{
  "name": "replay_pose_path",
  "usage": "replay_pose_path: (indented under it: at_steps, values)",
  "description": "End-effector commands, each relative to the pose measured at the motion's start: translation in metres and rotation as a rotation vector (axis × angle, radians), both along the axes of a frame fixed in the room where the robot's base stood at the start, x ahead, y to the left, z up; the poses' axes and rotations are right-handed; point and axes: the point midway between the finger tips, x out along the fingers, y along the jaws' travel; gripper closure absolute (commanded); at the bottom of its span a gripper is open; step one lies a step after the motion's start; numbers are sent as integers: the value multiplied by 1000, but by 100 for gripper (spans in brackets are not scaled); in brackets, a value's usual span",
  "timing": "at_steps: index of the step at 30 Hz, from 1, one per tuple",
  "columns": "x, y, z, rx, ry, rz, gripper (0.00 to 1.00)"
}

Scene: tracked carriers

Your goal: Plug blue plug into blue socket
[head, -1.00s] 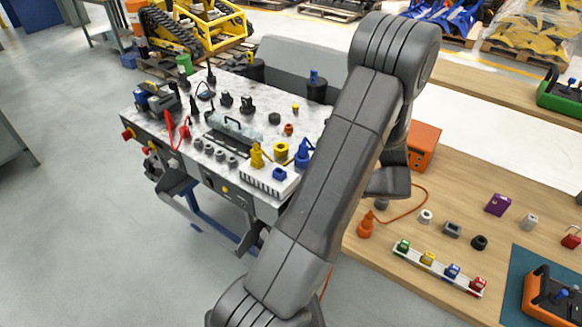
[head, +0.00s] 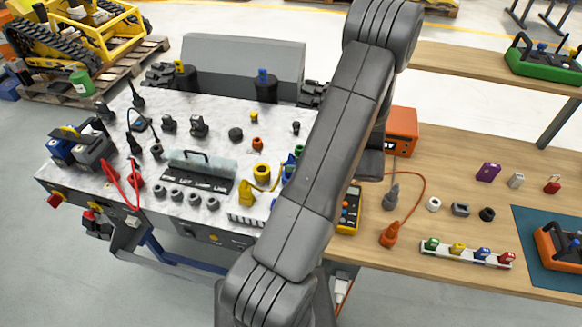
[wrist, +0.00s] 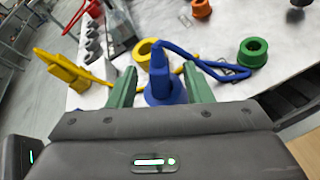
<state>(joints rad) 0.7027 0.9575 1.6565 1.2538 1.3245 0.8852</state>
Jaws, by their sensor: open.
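The blue plug (wrist: 159,62), with a blue cable running right, stands on the workbench in the wrist view. My gripper (wrist: 161,87) is open, with one green finger on each side of it. I cannot tell whether either finger touches it. The plug widens into a round blue base, partly hidden behind the gripper body. In the head view my arm covers most of this spot; only a bit of blue (head: 290,160) shows beside it. I cannot make out a blue socket with certainty in either view.
A yellow plug (wrist: 60,68) stands to the left, with a yellow ring (wrist: 144,50) behind. A green ring (wrist: 253,52) lies to the right, and an orange ring (wrist: 201,8) farther back. A wooden table (head: 450,205) with several small parts adjoins the workbench.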

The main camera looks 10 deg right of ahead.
Motion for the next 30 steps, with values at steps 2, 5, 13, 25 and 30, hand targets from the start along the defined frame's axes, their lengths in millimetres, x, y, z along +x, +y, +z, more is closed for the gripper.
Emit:
replay_pose_path:
  at_steps: [2,5,13,25,30]
  values:
    - [5,11,-3,1,3,3,55]
    - [12,24,-9,3,3,3,55]
    - [21,37,-17,0,2,1,55]
    - [21,37,-17,0,0,0,100]
    - [21,37,-17,0,0,0,100]
